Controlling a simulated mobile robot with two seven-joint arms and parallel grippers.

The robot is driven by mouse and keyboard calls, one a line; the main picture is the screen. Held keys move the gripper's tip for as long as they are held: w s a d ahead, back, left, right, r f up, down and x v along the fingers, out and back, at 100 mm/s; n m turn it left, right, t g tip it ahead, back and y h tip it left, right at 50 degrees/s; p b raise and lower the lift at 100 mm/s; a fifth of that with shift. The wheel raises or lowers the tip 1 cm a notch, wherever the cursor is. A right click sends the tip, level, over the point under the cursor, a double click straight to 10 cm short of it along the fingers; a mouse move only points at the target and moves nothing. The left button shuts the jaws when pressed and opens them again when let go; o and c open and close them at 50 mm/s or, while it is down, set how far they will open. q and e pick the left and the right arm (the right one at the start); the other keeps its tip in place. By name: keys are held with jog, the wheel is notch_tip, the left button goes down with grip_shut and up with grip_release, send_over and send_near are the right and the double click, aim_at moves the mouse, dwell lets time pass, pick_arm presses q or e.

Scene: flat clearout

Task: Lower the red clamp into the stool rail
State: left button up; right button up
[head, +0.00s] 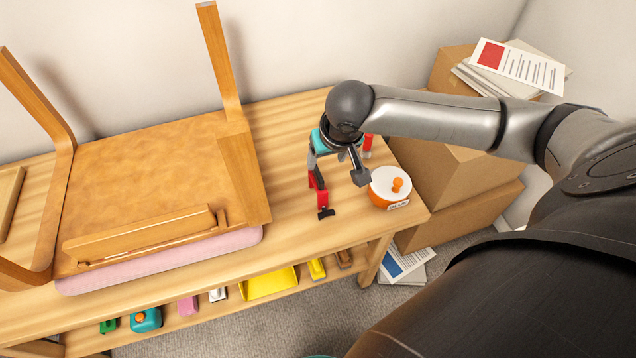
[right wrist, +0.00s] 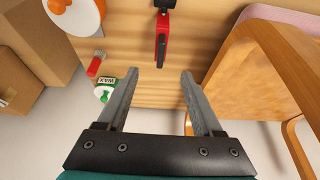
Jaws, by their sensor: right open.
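The red clamp (head: 320,196), with black ends, is on the wooden workbench to the right of the upturned stool (head: 150,180). In the right wrist view the clamp (right wrist: 162,38) lies ahead, in line with the gap between my fingers. My right gripper (head: 338,165) is open and empty, over the bench beside the clamp; it also shows in the right wrist view (right wrist: 160,74). The stool's wooden rail (head: 140,238) runs along its near side, above the pink cushion (head: 160,262). My left gripper is not in view.
An orange pot with a white lid (head: 388,186) stands right of the clamp. A wax container (right wrist: 106,86) and a red item (right wrist: 95,65) are close by. Cardboard boxes (head: 455,175) fill the right. A lower shelf holds several small items, including a yellow tray (head: 268,284).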

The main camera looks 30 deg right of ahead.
aim_at(319, 174)
jog(key=b+x, duration=0.2)
jog(key=x, duration=0.6)
jog(key=shift+w+f, duration=0.15)
jog(key=b+x, duration=0.2)
jog(key=x, duration=0.3)
jog(key=shift+w, duration=0.15)
jog(key=shift+c, duration=0.4)
grip_shut()
